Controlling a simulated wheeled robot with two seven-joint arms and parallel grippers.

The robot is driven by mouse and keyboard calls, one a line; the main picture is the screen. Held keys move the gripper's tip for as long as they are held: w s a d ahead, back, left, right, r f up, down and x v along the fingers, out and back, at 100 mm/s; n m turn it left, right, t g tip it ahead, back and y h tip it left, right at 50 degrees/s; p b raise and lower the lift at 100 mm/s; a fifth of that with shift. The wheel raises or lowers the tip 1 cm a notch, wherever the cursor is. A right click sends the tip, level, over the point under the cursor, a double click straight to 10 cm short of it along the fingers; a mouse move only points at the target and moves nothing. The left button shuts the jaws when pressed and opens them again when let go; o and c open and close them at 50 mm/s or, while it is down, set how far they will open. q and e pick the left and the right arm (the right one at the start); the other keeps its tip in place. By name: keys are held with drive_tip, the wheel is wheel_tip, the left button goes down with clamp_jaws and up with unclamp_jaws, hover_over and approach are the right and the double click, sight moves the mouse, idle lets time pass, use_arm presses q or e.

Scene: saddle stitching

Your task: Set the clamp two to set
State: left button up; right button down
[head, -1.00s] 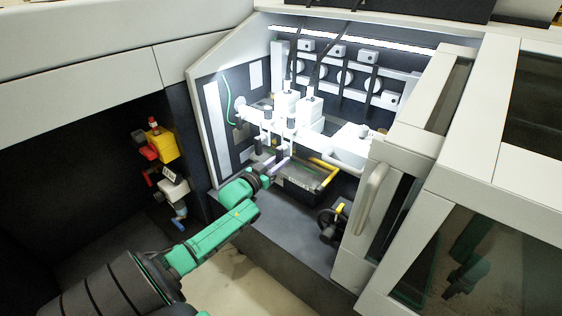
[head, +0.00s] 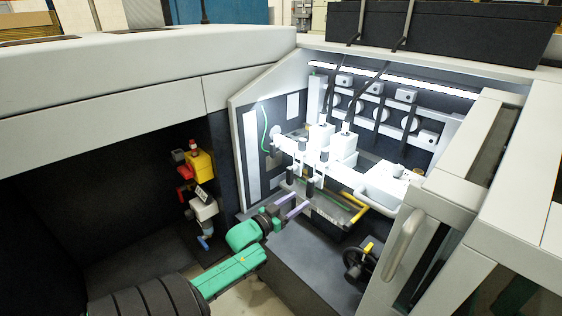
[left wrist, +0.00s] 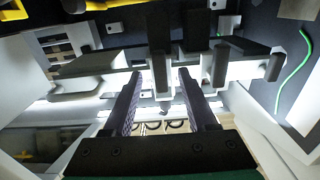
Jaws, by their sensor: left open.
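Two white stitching heads (head: 320,136) stand side by side in the lit bay, with small posts and dark-handled levers in front of them. I cannot tell which part is clamp two. One dark handle (head: 310,189) hangs just beyond my left gripper (head: 302,204), which is open and empty, its purplish fingers pointing into the bay. My right gripper is not in view.
A yellow-edged tray (head: 348,212) lies beyond the fingers. A black handwheel (head: 358,262) is at right. The open door with its grey handle (head: 404,243) bounds the bay's right side. A yellow and red fitting (head: 200,166) is at left.

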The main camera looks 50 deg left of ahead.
use_arm(q)
drive_tip(key=s, duration=0.7)
drive_tip(key=shift+s+p, duration=0.35)
drive_tip(key=shift+s, duration=0.05)
drive_tip(key=s+d+f+g+p, duration=0.1)
drive_tip(key=s+f+g+p, duration=0.2)
drive_tip(key=f, duration=0.5)
drive_tip(key=s+d+f+g+y+p, duration=0.1)
drive_tip(key=s+d+f+g, duration=0.15)
drive_tip(key=s+f, duration=0.35)
drive_tip(key=s+f+g+p, duration=0.2)
drive_tip(key=s+f+g, duration=0.1)
drive_tip(key=f, duration=0.6)
drive_tip(key=s+d+f+m+g+p, duration=0.1)
drive_tip(key=s+d+f+g+p, duration=0.1)
drive_tip(key=s+d+f+g, duration=0.2)
drive_tip(key=s+d+f+m+g+h+p, duration=0.1)
drive_tip(key=s+d+f+g, duration=0.3)
drive_tip(key=s, duration=1.1)
drive_tip(key=d+f+p, duration=0.1)
drive_tip(key=d+f, duration=0.2)
drive_tip(key=d, duration=0.3)
drive_tip(key=shift+s+d+m, duration=0.25)
drive_tip(key=shift+d+m, duration=0.05)
drive_tip(key=shift+d, duration=0.05)
drive_tip(key=shift+g, duration=0.25)
